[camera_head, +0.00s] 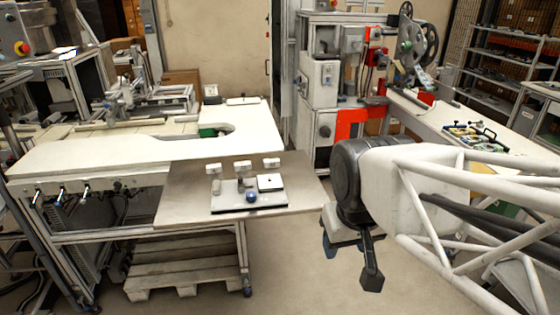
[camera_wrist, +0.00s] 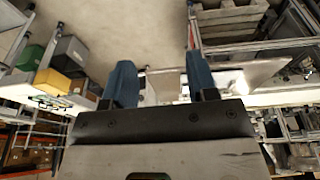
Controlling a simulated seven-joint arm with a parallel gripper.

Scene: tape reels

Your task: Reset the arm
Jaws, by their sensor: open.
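My gripper (camera_head: 342,240) hangs over the floor to the right of the grey work plate (camera_head: 182,198), clear of it. My white truss arm (camera_head: 450,170) reaches in from the right edge of the head view. In the wrist view my gripper (camera_wrist: 161,78) shows two blue fingers standing well apart, with nothing held between them.
A small base board (camera_head: 225,205) with a blue knob (camera_head: 251,196) lies on the work plate. A long white table (camera_head: 90,160) runs left. A wooden pallet (camera_head: 185,265) lies underneath. A machine with reels (camera_head: 412,45) stands behind. Open floor (camera_head: 290,270) separates the plate from my gripper.

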